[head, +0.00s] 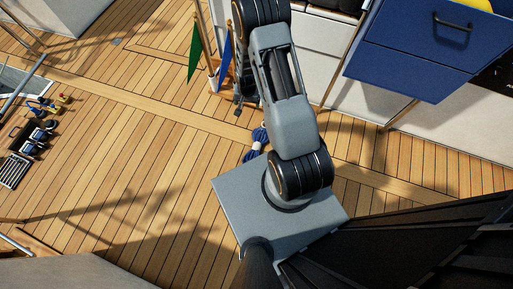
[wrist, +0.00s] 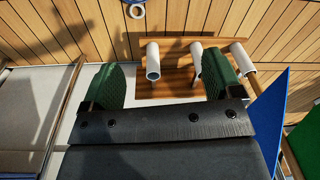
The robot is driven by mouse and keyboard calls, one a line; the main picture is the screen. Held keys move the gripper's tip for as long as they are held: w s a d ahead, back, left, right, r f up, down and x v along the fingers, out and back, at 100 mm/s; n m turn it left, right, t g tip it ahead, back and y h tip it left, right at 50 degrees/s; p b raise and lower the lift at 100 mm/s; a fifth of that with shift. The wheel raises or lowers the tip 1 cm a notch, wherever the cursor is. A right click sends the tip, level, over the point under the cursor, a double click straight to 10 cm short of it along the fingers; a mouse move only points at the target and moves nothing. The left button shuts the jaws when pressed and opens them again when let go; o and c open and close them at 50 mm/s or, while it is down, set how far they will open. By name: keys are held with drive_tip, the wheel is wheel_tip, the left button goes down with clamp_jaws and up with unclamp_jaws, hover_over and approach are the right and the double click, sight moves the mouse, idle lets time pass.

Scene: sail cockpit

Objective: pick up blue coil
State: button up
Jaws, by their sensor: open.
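A blue coil of rope (head: 260,134) with a white band lies on the deck in the head view, partly hidden behind my arm. At the top edge of the wrist view, a small part of what looks like the same coil (wrist: 137,10) shows, cut off by the frame. My gripper (wrist: 165,84) shows in the wrist view with its two green-padded fingers wide apart. It is open and holds nothing. The coil is apart from the fingers. In the head view my arm mostly hides the gripper.
A wooden rack with white tubes (wrist: 153,62) shows between and beyond my fingers. A green flag (head: 195,53) and a blue flag (head: 224,60) stand near the arm. A blue drawer unit (head: 415,65) is at upper right. Deck gear (head: 38,135) lies at left; the deck between is clear.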

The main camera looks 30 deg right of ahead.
drive_tip(key=m+g+b, duration=0.1)
drive_tip(key=m+b, duration=0.1)
drive_tip(key=b, duration=0.5)
hover_over(256, 146)
wheel_tip(256, 146, down, 25)
drive_tip(key=f+b, duration=0.3)
drive_tip(key=f, duration=0.5)
drive_tip(key=shift+s+f, duration=0.1)
drive_tip(key=shift+s, duration=0.1)
drive_tip(key=shift+w+d+f+b, duration=0.1)
drive_tip(key=shift+f+b, duration=1.9)
drive_tip(key=shift+f, duration=0.9)
drive_tip(key=shift+r, duration=0.1)
drive_tip(key=c, duration=1.3)
drive_tip(key=shift+o, duration=0.2)
